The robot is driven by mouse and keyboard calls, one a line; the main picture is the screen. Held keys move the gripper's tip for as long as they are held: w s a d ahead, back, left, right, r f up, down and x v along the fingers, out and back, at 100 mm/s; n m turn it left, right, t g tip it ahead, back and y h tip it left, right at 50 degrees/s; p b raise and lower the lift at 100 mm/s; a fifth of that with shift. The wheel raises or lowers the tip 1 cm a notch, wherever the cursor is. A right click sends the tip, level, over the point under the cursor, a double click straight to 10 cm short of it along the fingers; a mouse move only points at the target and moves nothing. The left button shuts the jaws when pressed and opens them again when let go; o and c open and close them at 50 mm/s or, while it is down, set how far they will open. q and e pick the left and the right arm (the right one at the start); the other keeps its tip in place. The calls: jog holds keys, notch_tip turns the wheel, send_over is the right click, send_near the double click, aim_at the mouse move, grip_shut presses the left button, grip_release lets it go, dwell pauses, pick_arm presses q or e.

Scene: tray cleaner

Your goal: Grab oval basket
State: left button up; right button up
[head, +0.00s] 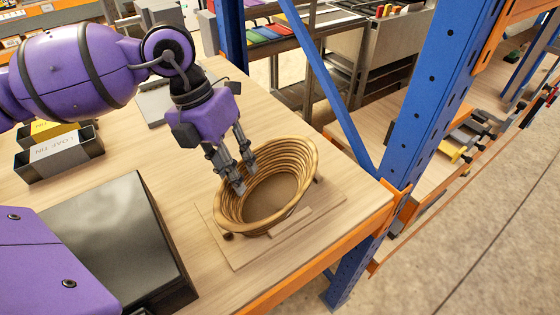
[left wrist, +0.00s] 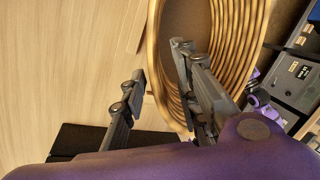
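The oval basket (head: 306,165) is a woven tan-brown basket with an open top. It sits on a flat wooden base (head: 236,258) near the right corner of the table. My left gripper (head: 243,176) points down at the basket's left side. In the left wrist view, my left gripper (left wrist: 158,72) is open, with one finger outside the basket (left wrist: 240,45) and the other over its inside. The basket's rim passes between the fingers, with a gap visible on the outer side. Whether either finger touches it I cannot tell. My right gripper is not in view.
A dark flat-topped box (head: 95,225) stands on the table at the left front. A loaf tin (head: 60,158) stands behind it. A blue rack post (head: 430,110) and diagonal brace (head: 330,85) rise just beyond the basket. Bare tabletop (head: 150,150) lies left of the basket.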

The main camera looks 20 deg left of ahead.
pick_arm(q)
jog(key=shift+x, duration=0.8)
grip_shut()
jog(key=shift+r, duration=0.1)
